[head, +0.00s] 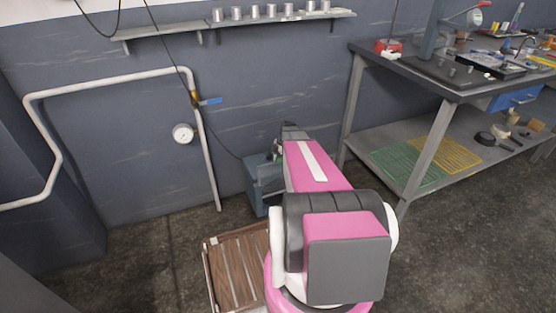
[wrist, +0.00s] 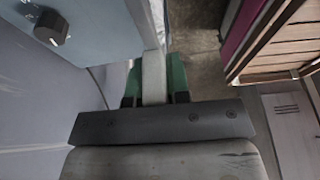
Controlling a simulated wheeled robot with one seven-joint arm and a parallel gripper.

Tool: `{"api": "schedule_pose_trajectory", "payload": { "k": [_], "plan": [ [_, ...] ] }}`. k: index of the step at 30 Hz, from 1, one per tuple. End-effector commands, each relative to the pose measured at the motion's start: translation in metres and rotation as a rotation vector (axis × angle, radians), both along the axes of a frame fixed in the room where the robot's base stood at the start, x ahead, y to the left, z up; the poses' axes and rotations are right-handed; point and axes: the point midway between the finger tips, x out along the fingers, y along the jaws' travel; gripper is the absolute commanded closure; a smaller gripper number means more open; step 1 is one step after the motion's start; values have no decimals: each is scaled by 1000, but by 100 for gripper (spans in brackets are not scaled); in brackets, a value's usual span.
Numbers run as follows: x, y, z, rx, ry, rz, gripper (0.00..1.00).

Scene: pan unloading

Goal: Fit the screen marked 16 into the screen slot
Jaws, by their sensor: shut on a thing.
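My gripper (wrist: 155,97) is in the wrist view, shut on a pale narrow piece (wrist: 153,78) that stands between green-and-black parts. This piece may be the screen seen edge-on; no number 16 can be read on it. The box's pale blue side with a dark knob fills the upper left of the wrist view. I cannot make out the screen slot, or tell whether the held piece touches the box.
A brown slatted wooden rack (head: 236,262) stands on the floor left of my arm. A pipe with a gauge (head: 183,134) and a blue-handled valve runs along the wall. A metal workbench (head: 437,140) with tools stands at the right. The floor between is bare.

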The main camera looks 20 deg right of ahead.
Motion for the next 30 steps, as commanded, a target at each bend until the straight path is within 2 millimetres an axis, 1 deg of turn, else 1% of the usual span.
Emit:
{"api": "schedule_pose_trajectory", "payload": {
  "k": [30],
  "plan": [
    [0,0,-12,0,-1,0,100]
  ]
}}
